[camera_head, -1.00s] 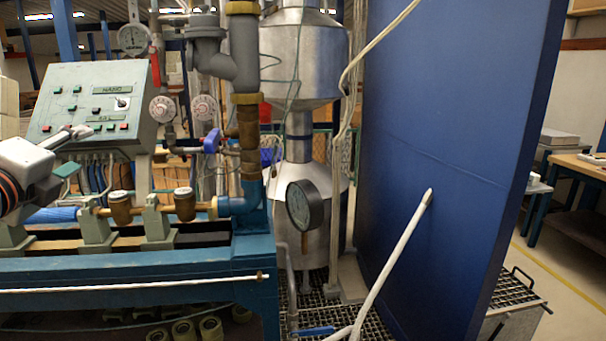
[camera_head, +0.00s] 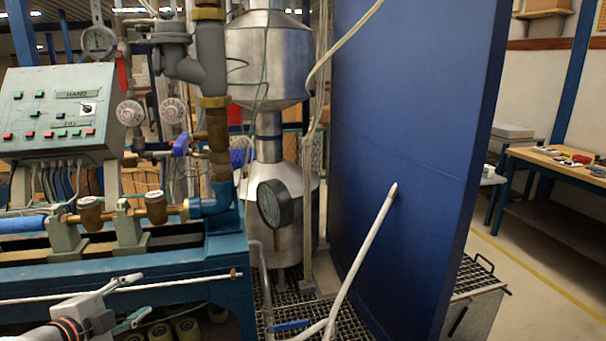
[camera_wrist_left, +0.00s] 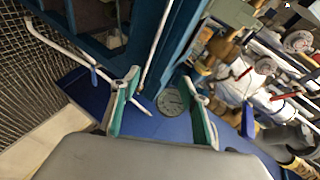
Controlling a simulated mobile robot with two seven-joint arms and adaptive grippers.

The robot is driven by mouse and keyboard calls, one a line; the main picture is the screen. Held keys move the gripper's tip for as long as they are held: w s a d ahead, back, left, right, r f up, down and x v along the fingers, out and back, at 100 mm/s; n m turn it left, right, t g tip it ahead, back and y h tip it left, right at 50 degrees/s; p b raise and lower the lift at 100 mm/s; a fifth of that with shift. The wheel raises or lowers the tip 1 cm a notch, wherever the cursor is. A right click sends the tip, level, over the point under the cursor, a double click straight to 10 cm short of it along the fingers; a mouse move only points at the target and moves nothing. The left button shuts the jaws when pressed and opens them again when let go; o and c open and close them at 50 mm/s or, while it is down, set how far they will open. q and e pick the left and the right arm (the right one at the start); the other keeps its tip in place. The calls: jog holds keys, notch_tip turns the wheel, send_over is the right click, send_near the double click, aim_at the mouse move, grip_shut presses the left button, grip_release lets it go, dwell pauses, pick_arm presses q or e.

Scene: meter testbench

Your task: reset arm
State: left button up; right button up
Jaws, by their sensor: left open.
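My left gripper (camera_head: 133,300) is at the lower left of the head view, in front of the blue test bench (camera_head: 222,262). Its fingers are spread apart and nothing is between them. The left wrist view shows the two green-padded fingers (camera_wrist_left: 160,92) open, with a round gauge (camera_wrist_left: 170,102) seen beyond the gap and apart from them. My right gripper is in neither view.
The control panel (camera_head: 58,112) stands above the bench at left. Pipes with brass meters (camera_head: 90,214), a dark round gauge (camera_head: 275,204) and a steel tank (camera_head: 268,60) are behind. A large blue panel (camera_head: 410,130) stands upright at centre right. A wooden table (camera_head: 565,163) is at far right.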

pick_arm(q)
jog(key=s+d+f+n+g+h, duration=0.15)
jog(key=s+d+f, duration=0.25)
jog(key=f, duration=0.5)
jog(key=s+d+f+n, duration=0.3)
jog(key=s+d+f, duration=0.1)
jog(key=f, duration=0.5)
jog(key=s+d+f+n+g+p, duration=0.1)
jog(key=s+d+f+n, duration=0.5)
jog(key=s+d+f, duration=0.5)
jog(key=s+f, duration=0.2)
jog(key=s, duration=0.2)
jog(key=shift+s+d+n, duration=0.2)
jog(key=shift+d+n, duration=0.15)
jog(key=shift+g, duration=0.25)
jog(key=c, duration=0.5)
jog(key=shift+w, duration=0.1)
